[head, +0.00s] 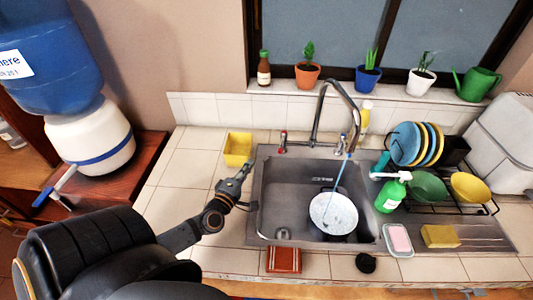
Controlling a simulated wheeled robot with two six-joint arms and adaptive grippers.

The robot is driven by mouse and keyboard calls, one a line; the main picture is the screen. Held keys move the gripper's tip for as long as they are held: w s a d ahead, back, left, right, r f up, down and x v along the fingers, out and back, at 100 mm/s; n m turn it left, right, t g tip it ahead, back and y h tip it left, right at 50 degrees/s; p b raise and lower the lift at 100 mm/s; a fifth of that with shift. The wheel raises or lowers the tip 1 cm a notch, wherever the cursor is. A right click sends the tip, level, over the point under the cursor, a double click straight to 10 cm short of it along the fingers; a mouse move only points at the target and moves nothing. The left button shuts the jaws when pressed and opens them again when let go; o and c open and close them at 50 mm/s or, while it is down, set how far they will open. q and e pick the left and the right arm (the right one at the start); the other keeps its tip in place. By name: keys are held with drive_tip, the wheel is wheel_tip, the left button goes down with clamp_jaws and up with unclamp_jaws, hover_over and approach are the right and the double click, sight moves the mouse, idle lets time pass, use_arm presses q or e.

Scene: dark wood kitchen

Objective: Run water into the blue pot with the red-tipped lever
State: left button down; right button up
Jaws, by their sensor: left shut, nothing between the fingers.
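The pot (333,213) sits in the right part of the steel sink; its inside looks pale and its rim dark, and its outside is mostly hidden. The tap's tall curved spout (320,105) arches above the sink. A thin pale-blue stream (341,174) runs from below the spout down into the pot. My right gripper is out of view.
A yellow container (238,149) stands just behind my left gripper. A green soap bottle (391,193) and a dish rack (440,190) with plates and bowls stand right of the sink. A sponge (440,236) lies at the front right. The counter left of the sink is mostly clear.

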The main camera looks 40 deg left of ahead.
sight(282, 142)
use_arm(q)
drive_tip(key=shift+n, duration=0.5)
drive_tip(key=w, duration=0.3)
drive_tip(key=w+a, duration=0.1)
drive_tip(key=w, duration=0.5)
drive_tip(key=shift+w+a, duration=0.25)
drive_tip(key=w+d, duration=0.2)
drive_tip(key=d, duration=0.1)
drive_tip(key=shift+d+p, duration=0.3)
drive_tip(key=shift+p, duration=0.1)
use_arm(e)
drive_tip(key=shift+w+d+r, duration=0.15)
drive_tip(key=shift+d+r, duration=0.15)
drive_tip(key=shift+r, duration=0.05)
use_arm(q)
drive_tip(key=shift+w+d, duration=0.1)
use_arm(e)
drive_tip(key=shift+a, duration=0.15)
